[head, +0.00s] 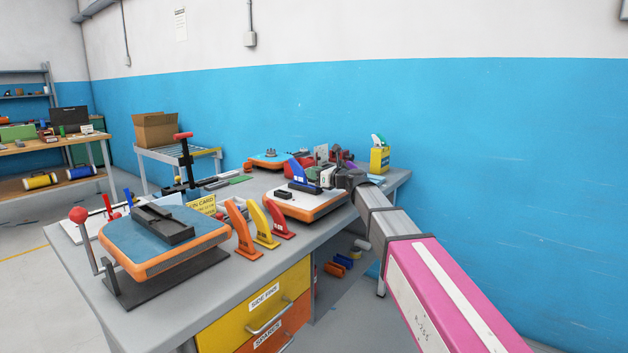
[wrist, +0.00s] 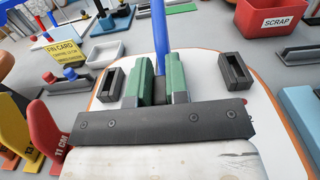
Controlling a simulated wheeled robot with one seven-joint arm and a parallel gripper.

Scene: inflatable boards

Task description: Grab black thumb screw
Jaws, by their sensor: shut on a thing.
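The white board with an orange edge (head: 296,205) lies on the workbench, and its top also shows in the wrist view (wrist: 271,115). My gripper (wrist: 162,75) is over the middle of this board, with two green fingers close together. Between them is a small dark piece, mostly hidden, which I take for the black thumb screw (wrist: 160,90); its shape is not clear. A blue fin (wrist: 160,30) stands upright just beyond the fingers, and it also shows in the head view (head: 297,171). Two black fin boxes, left (wrist: 111,86) and right (wrist: 235,71), sit beside the gripper.
Orange (head: 241,230), yellow (head: 259,225) and red (head: 278,220) fins stand along the bench front. A blue-topped board with a clamp (head: 165,265) is at the left. A red scrap bin (wrist: 270,18) and a white tray (wrist: 108,52) lie beyond the board.

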